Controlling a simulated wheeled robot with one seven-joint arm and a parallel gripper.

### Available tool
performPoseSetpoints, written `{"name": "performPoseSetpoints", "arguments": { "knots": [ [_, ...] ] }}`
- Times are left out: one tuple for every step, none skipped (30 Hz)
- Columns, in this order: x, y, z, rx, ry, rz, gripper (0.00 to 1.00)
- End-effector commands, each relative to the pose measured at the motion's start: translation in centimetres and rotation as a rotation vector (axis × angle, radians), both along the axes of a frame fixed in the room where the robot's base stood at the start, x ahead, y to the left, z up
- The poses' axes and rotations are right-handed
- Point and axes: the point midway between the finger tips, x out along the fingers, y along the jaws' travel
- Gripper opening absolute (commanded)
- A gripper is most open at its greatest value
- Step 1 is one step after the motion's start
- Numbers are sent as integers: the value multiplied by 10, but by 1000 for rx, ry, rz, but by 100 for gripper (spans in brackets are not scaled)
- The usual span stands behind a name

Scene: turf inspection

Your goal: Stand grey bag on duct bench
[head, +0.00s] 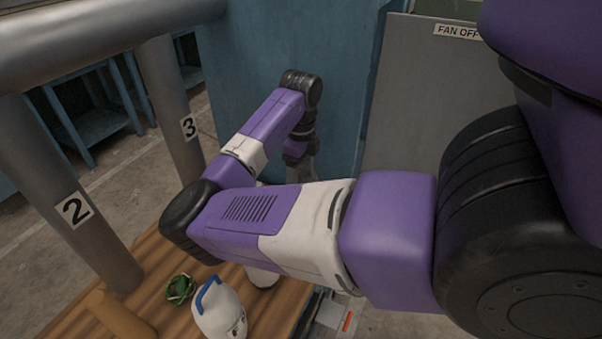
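My gripper (300,163) hangs beyond my forearm, in front of the blue wall panel. Its fingertips are mostly hidden behind my arm, so I cannot tell whether it is open or shut. A small pale grey-white shape shows below it, too hidden to tell what it is. I cannot make out a grey bag for certain. The wooden bench (151,262) is at the lower left, partly covered by my arm. Which surface is the duct bench is not marked.
Grey pipes marked 2 (75,209) and 3 (189,127) stand at left.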

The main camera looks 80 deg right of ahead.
Motion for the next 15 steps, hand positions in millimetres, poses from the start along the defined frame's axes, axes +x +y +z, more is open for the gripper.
{"name": "performPoseSetpoints", "arguments": {
  "knots": [
    [0, 0, -1, -1, -1, 0, 34],
    [0, 0, -2, -1, -1, 0, 34],
    [0, 0, -3, 0, 0, 0, 76],
    [0, 0, -2, 0, 0, 0, 82],
    [0, 0, -2, 0, 0, 0, 88],
    [0, 0, -2, 0, 0, 0, 96],
    [0, 0, -2, 0, 0, 0, 96],
    [0, 0, -2, 0, 0, 0, 96],
    [0, 0, -2, 0, 0, 0, 96],
    [0, 0, -2, 0, 0, 0, 96],
    [0, 0, -2, 0, 0, 0, 96],
    [0, 0, -2, 0, 0, 0, 96],
    [0, 0, -2, 0, 0, 0, 96],
    [0, 0, -2, 0, 0, 0, 96],
    [0, 0, -2, 0, 0, 0, 96]
  ]
}}
